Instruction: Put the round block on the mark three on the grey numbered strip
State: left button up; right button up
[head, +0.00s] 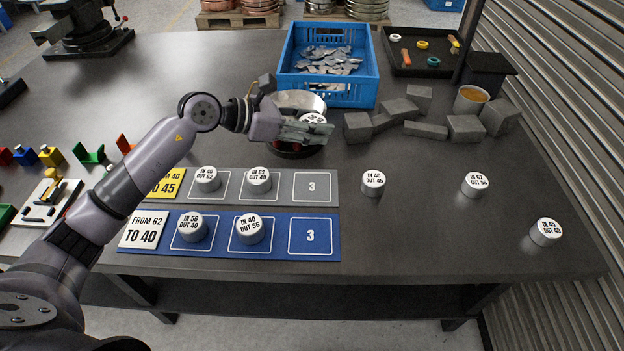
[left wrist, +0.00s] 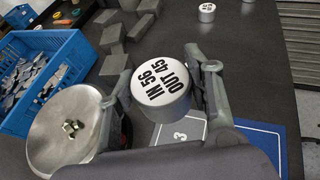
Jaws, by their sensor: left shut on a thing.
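My left gripper (head: 318,133) is shut on a round metal block (head: 313,119) with a white top. In the left wrist view the block (left wrist: 162,88) sits between the two fingers and its top reads IN 56 OUT 45. It is held in front of the silver pan. The grey numbered strip (head: 288,199) lies nearer the front. Its mark three (head: 312,187) is empty; blocks IN 40 OUT 62 (head: 207,179) and IN 62 OUT 40 (head: 259,180) stand on its other marks. My arm hides part of its yellow label. My right gripper is not in view.
A blue strip (head: 275,250) with two blocks lies in front. Three loose round blocks (head: 374,183) stand to the right. The silver pan (head: 300,100), blue crate (head: 375,88) and grey bars (head: 465,128) are behind. The table right of the strips is mostly clear.

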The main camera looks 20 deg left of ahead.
pick_arm(q)
send_over(312, 187)
notch_tip(312, 187, down, 12)
jog(key=shift+w+r, duration=0.1)
jog(key=shift+r, duration=0.15)
jog(key=shift+f, duration=2.3)
jog(key=shift+f, duration=0.1)
jog(key=o, duration=0.9)
jog(key=shift+f, duration=0.15)
jog(key=shift+c, duration=0.2)
jog(key=o, duration=0.5)
